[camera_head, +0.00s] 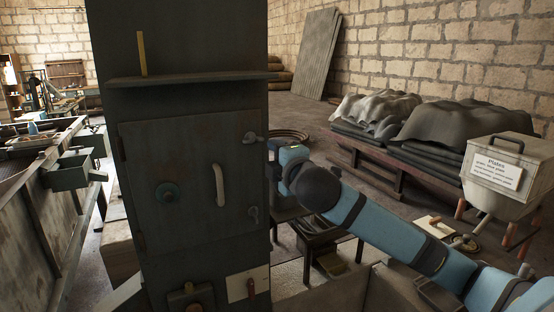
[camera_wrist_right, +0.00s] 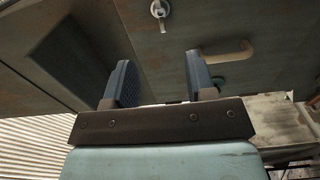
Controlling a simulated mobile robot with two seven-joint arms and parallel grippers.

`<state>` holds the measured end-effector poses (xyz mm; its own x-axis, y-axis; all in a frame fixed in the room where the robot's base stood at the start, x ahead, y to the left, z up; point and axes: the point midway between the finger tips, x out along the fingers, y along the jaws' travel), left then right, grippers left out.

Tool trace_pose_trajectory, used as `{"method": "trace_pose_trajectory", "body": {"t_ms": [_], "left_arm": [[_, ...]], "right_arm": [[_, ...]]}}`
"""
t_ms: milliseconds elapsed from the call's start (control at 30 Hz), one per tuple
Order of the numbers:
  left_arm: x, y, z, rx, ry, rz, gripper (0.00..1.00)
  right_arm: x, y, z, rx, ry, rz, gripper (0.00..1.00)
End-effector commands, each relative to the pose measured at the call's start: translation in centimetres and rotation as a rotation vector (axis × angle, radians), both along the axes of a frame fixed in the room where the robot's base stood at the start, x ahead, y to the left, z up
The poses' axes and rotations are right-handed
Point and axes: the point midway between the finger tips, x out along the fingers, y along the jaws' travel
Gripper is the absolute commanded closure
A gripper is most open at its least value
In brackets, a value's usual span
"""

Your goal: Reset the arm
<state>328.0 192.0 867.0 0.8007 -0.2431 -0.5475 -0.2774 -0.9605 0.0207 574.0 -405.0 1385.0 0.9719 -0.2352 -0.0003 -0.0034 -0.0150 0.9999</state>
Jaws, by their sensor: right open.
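My right arm (camera_head: 400,235) reaches in from the lower right of the head view, its wrist beside the right edge of a tall dark metal cabinet (camera_head: 190,90). The right gripper shows in the wrist view (camera_wrist_right: 161,85), its two blue-grey fingers apart and nothing between them. Beyond the fingers, that view shows the cabinet front with a latch (camera_wrist_right: 160,10) and a pale handle (camera_wrist_right: 228,55); the fingers appear apart from both. In the head view, the cabinet door (camera_head: 180,190) looks shut. My left gripper is not in view.
A low rack (camera_head: 365,150) with draped grey sheets stands at the back right. A labelled bin (camera_head: 500,175) is at the far right. A small metal table stands behind my right wrist. A long trough (camera_head: 45,200) runs along the left. Open floor lies behind the cabinet.

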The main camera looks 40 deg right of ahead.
Motion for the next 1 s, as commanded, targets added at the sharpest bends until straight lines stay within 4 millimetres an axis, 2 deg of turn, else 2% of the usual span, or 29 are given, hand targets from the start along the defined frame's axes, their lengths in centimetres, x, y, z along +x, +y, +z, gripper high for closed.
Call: {"method": "trace_pose_trajectory", "body": {"t_ms": [567, 667, 767, 867, 1000], "left_arm": [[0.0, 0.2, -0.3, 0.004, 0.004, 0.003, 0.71], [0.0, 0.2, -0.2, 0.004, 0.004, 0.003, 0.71], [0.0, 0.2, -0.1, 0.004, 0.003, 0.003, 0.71], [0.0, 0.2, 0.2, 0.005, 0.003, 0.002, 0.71], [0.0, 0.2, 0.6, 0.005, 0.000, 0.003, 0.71]], "right_arm": [[0.1, 0.0, 0.0, 0.001, 0.001, 0.001, 0.49], [0.3, 0.4, -1.3, 0.025, 0.015, 0.014, 0.49], [0.8, 1.5, -5.1, 0.101, 0.060, 0.054, 0.49], [0.8, 3.6, -11.5, 0.239, 0.132, 0.110, 0.49], [-0.9, 7.1, -21.6, 0.485, 0.238, 0.167, 0.49]]}}
